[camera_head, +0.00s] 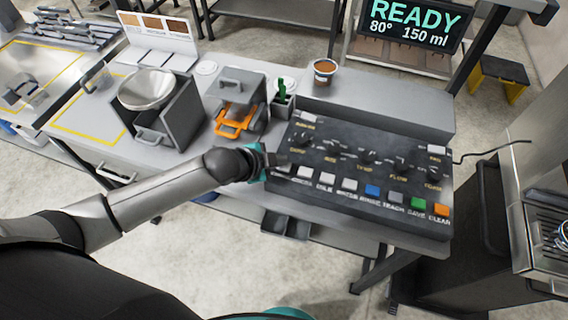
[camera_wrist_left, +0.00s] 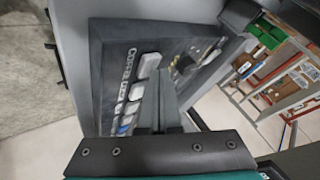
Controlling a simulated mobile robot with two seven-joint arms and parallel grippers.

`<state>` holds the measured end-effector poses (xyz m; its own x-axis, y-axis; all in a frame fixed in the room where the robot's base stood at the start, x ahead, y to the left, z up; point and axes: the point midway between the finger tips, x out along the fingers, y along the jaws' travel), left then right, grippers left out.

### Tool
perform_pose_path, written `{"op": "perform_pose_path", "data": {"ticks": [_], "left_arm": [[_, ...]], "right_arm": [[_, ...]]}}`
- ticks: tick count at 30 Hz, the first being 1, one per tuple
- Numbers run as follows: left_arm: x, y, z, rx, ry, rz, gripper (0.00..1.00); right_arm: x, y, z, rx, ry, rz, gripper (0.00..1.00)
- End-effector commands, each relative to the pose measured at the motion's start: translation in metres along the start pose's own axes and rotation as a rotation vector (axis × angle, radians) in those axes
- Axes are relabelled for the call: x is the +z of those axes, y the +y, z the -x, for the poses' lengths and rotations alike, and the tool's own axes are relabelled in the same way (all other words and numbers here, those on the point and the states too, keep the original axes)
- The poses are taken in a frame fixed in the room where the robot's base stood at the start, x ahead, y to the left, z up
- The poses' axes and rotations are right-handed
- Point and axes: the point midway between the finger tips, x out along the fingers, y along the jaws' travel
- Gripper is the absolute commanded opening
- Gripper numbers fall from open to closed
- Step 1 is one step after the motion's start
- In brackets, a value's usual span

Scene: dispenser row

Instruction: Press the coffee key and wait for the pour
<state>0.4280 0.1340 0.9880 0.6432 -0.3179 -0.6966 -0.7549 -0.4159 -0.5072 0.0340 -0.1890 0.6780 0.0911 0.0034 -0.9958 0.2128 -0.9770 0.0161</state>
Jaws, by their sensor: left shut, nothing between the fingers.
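A dark control panel (camera_head: 330,190) holds a row of keys along its front edge. The coffee key, at the left end of the row, is largely hidden by my left gripper (camera_head: 270,161) in the head view. In the left wrist view, the coffee key (camera_wrist_left: 149,64) is pale and sits beside the COFFEE label. My left gripper (camera_wrist_left: 163,92) is shut and empty, its fingertips at the coffee key; I cannot tell whether they touch it. The display (camera_head: 413,23) reads READY, 80°, 150 ml. My right gripper is not in view.
Other keys follow to the right, including a blue one (camera_head: 372,191), a green one (camera_head: 417,203) and an orange one (camera_head: 441,210). Knobs stand behind them. A brown-filled cup (camera_head: 324,72) stands on the grey ledge behind. An orange-handled grey holder (camera_head: 237,105) stands left of the panel.

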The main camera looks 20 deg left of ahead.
Motion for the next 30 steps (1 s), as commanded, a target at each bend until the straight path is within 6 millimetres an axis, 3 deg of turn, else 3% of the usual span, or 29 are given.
{"op": "perform_pose_path", "data": {"ticks": [23,30], "left_arm": [[0.0037,0.0035,-0.0045,0.001,-0.002,0.000,0.00],[0.0000,-0.0005,0.0013,0.001,-0.003,0.000,0.00]], "right_arm": [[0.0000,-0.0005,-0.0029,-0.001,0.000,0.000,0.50],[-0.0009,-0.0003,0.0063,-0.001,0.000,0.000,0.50]]}}
